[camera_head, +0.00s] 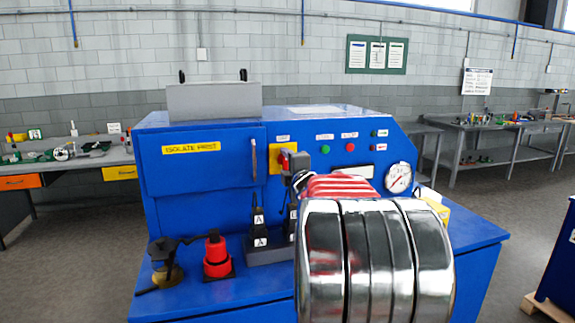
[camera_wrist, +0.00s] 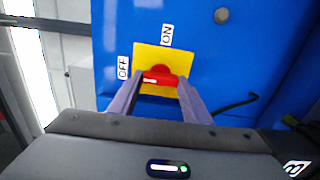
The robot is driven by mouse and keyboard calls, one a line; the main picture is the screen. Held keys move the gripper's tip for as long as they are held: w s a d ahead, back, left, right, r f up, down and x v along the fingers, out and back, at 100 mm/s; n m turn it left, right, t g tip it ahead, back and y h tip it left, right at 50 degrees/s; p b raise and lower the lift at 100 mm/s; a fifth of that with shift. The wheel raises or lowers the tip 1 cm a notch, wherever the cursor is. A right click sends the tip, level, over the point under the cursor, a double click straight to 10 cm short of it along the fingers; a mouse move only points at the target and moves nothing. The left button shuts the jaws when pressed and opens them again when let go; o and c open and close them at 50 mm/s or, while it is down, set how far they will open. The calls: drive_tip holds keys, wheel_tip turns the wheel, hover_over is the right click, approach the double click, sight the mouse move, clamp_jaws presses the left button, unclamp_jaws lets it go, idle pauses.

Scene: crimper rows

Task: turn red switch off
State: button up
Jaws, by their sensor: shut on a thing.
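The red switch (camera_wrist: 161,77) is a red rotary knob on a yellow plate (camera_wrist: 147,55) on the blue machine's front. In the wrist view an OFF label (camera_wrist: 123,67) is at the plate's left and an ON label (camera_wrist: 167,35) above it. The knob's white mark lies toward its left end. My gripper (camera_wrist: 160,86) has one finger on each side of the knob and is shut on it. In the head view the red switch (camera_head: 285,160) shows above my gripper (camera_head: 297,182), which is partly hidden by my arm.
The blue machine (camera_head: 205,186) has a door marked ISOLATE FIRST left of the switch. Small buttons (camera_head: 325,149) and a gauge (camera_head: 398,177) are to its right. Black lever parts (camera_head: 259,226) and a red knob (camera_head: 216,254) stand on the ledge below.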

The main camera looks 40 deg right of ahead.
drive_tip(key=shift+f, duration=0.35)
drive_tip(key=o, duration=1)
drive_tip(key=shift+r, duration=0.15)
drive_tip(key=shift+o, duration=0.2)
drive_tip(key=shift+r, duration=0.1)
drive_tip(key=shift+s+a, duration=0.1)
drive_tip(key=v, duration=1.3)
drive_tip(key=shift+s, duration=0.25)
drive_tip(key=shift+a, duration=0.1)
